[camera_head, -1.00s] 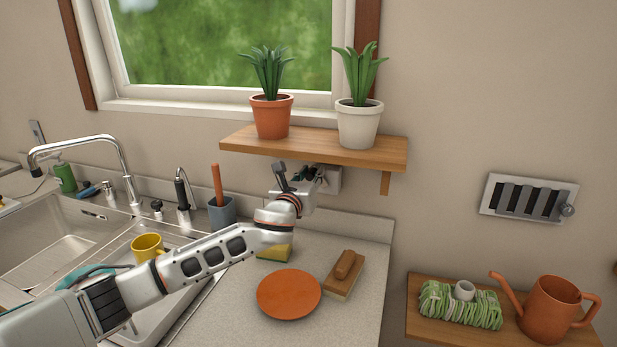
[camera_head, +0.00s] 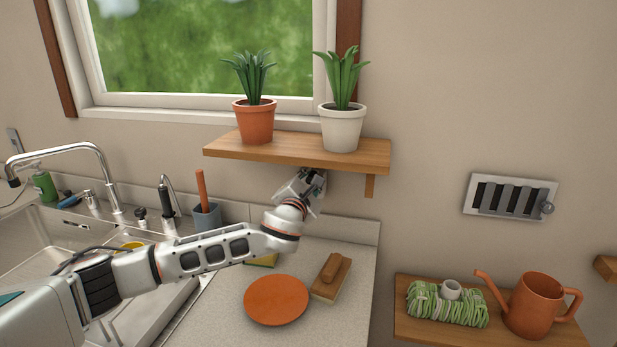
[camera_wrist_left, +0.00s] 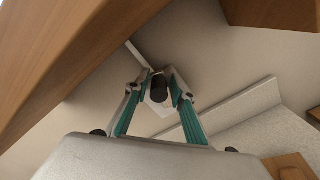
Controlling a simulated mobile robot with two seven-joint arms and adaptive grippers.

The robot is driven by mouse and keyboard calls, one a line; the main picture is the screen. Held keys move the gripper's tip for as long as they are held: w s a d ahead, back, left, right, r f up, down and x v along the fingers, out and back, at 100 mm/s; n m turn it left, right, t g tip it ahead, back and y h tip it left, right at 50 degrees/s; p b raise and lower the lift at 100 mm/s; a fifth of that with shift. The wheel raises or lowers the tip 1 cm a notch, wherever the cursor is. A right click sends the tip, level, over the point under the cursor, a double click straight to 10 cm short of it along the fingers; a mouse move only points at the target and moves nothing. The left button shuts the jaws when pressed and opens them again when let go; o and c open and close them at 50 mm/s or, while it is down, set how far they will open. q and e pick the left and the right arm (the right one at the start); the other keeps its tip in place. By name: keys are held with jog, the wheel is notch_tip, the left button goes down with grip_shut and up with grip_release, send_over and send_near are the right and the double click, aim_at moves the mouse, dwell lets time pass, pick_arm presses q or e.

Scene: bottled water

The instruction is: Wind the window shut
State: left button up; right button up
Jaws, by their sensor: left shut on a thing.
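The window (camera_head: 205,48) is at the upper left in the head view, with green blur behind the glass. I cannot tell whether it stands open or shut. My left gripper (camera_head: 316,177) is just under the wooden plant shelf, close to the wall. In the left wrist view its teal-lined fingers (camera_wrist_left: 159,84) are shut on a black handle knob (camera_wrist_left: 159,90). A pale fitting (camera_wrist_left: 158,107) shows behind the knob, at the wall. In the head view the gripper hides most of the handle and its mount. My right gripper is not in view.
The wooden shelf (camera_head: 295,150) with two potted plants is close above the gripper. A wall vent (camera_head: 510,196) and a watering can (camera_head: 534,303) are at right.

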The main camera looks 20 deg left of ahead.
pick_arm(q)
jog(key=f+m, duration=0.1)
jog(key=m, duration=0.2)
jog(key=d+f+m, duration=0.1)
jog(key=m, duration=0.3)
jog(key=d+f+m, duration=0.1)
jog(key=m, duration=0.2)
jog(key=shift+w+d+f+m, duration=0.1)
jog(key=shift+d+m, duration=0.15)
jog(key=shift+m, duration=0.15)
jog(key=shift+d+f+m, duration=0.1)
jog(key=shift+f+m, duration=0.2)
jog(key=shift+m, duration=0.7)
jog(key=shift+d+f+m, duration=0.1)
jog(key=shift+f+m, duration=0.2)
jog(key=shift+m, duration=0.7)
jog(key=shift+a, duration=0.1)
jog(key=o, duration=0.9)
jog(key=shift+f, duration=0.1)
